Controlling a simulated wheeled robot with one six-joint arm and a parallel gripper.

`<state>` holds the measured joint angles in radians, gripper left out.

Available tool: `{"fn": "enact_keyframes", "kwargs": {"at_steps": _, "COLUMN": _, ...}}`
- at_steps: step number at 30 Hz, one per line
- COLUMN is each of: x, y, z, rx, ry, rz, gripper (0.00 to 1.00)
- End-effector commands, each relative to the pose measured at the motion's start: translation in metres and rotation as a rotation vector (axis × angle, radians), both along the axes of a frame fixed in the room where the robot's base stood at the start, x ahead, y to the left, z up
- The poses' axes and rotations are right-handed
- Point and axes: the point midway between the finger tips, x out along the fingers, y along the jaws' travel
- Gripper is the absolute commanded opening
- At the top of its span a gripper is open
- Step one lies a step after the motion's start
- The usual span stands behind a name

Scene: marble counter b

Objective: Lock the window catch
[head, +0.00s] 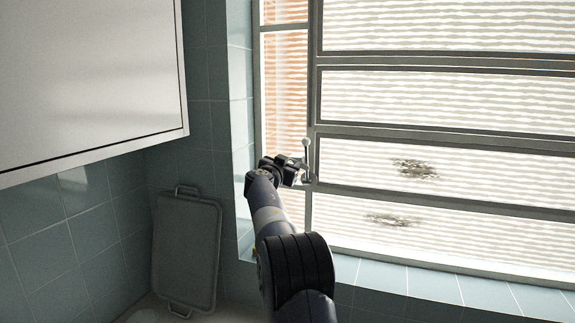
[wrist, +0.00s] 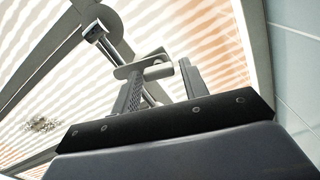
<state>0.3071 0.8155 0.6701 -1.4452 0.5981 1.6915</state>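The window catch (head: 306,146) is a small pale metal piece with a rounded knob, upright on the window's vertical frame bar in the head view. My gripper (head: 299,171) is just left of its lower part, seen small and partly overlapping it. In the wrist view the catch (wrist: 97,34) shows as a grey bar with a squared end, plus a flat bracket by the fingertips. My gripper (wrist: 165,72) is open there, its two fingers apart. The bracket's end lies at or between the fingertips; I cannot tell whether they touch it. The catch's lower part is partly hidden behind a finger.
The window frame (head: 315,100) has several horizontal bars over striped, bright panes. A tiled sill (head: 430,285) runs below. A white cabinet (head: 85,75) hangs at upper left. A grey tray (head: 185,250) leans against the tiled wall at lower left.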

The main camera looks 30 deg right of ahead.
Motion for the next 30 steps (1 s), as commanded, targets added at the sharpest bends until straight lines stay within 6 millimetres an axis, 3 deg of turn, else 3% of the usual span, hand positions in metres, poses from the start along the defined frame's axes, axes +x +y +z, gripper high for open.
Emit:
{"fn": "enact_keyframes", "kwargs": {"at_steps": 12, "x": -0.0002, "y": 0.0001, "z": 0.0002, "rx": 0.0, "ry": 0.0, "rz": 0.0, "gripper": 0.08}}
{"fn": "enact_keyframes", "kwargs": {"at_steps": 30, "x": 0.0009, "y": 0.0012, "z": -0.0014, "rx": -0.153, "ry": 0.19, "rz": 0.001, "gripper": 0.08}}
